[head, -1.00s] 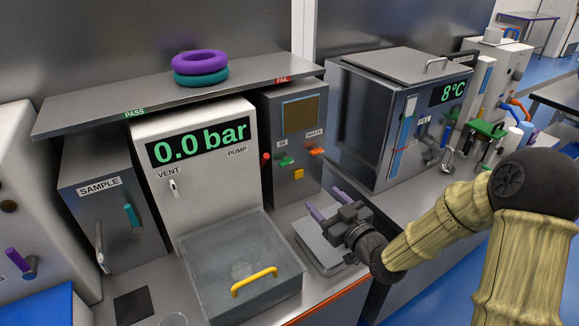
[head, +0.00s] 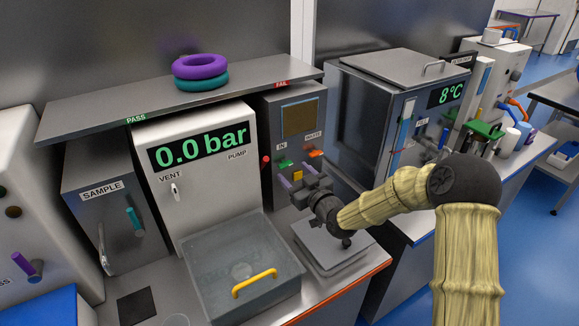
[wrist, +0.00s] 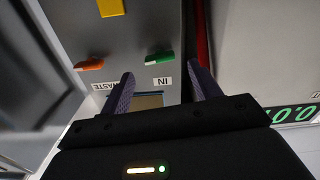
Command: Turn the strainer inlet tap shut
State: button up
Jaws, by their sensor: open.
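A grey cabinet (head: 290,140) carries a green tap handle (head: 285,163) by the label IN and an orange handle (head: 315,153) by the label WASTE. No strainer label is legible; the green handle is the one marked as inlet. In the wrist view, the green handle (wrist: 160,58) lies crosswise and the orange handle (wrist: 90,64) is to its left. My gripper (head: 296,178) is open and empty in front of the cabinet's lower panel. In the wrist view, the green handle shows between and beyond the fingertips (wrist: 162,76), not visibly touched.
A yellow block (head: 298,175) sits below the handles, and a red knob (head: 266,162) is on the cabinet's left edge. The pump unit (head: 205,190) reading 0.0 bar stands left. A shelf (head: 120,122) overhangs above. A clear-lidded box (head: 220,262) stands lower left.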

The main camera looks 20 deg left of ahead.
aim_at(287, 166)
jog(key=shift+x, duration=1.8)
jog(key=c, duration=1)
jog(key=shift+f, duration=0.1)
jog(key=shift+f+m+b, duration=0.1)
jog(key=shift+m+b, duration=0.5)
jog(key=shift+b, duration=0.3)
